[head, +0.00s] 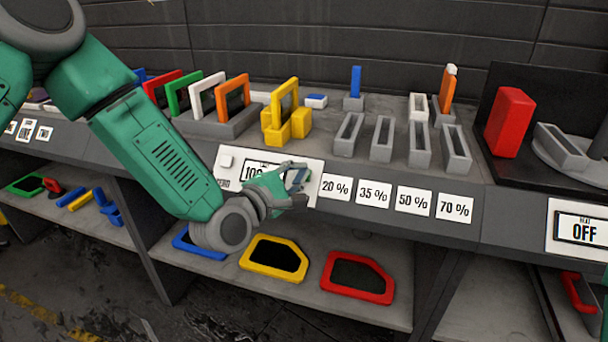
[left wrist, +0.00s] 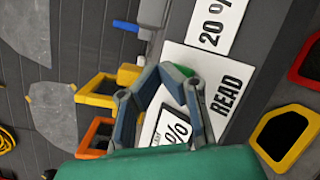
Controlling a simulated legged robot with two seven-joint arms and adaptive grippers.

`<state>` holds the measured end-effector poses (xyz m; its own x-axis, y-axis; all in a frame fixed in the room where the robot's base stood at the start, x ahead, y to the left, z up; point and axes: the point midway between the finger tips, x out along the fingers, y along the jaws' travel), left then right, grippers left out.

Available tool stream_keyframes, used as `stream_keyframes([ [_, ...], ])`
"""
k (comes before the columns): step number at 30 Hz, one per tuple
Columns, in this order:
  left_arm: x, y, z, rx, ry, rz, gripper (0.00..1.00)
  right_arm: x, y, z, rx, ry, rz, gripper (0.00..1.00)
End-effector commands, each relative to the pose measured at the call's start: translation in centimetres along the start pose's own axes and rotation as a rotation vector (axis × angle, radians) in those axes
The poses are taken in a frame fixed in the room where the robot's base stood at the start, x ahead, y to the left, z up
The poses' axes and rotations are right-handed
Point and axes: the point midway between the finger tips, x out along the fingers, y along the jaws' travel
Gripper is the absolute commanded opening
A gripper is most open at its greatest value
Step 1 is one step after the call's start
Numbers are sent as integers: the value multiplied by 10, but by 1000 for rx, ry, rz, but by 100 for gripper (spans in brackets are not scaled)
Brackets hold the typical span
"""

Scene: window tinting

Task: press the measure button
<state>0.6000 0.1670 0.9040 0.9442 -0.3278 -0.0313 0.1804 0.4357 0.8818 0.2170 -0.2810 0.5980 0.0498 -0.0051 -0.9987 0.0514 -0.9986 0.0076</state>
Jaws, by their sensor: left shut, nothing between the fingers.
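The white meter panel (head: 228,180) is on the sloped front of the bench, with a display reading "100" or similar, partly covered. In the left wrist view the panel (left wrist: 218,68) carries the word READ, and a green patch (left wrist: 190,75), apparently the button beside that word, shows behind the fingertips. My left gripper (head: 298,176) is shut and empty in front of the panel's right part. In the left wrist view its fingertips (left wrist: 175,74) lie over the green patch; I cannot tell whether they touch it.
Percent labels (head: 373,194) run right of the panel. Behind stand a yellow holder (head: 285,120), coloured frames (head: 233,98) and grey slots (head: 382,139). A red block (head: 509,121) stands at right. Window frames (head: 274,257) lie on the lower shelf.

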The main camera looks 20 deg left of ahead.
Motion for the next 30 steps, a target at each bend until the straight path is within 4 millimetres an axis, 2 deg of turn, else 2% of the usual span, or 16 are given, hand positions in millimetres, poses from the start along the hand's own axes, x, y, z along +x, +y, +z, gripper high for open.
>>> stream_keyframes([
  [30, 7, -5, -5, 0, 0, 0, 0, 6, 0, 0, 0, 0, 0, 0],
])
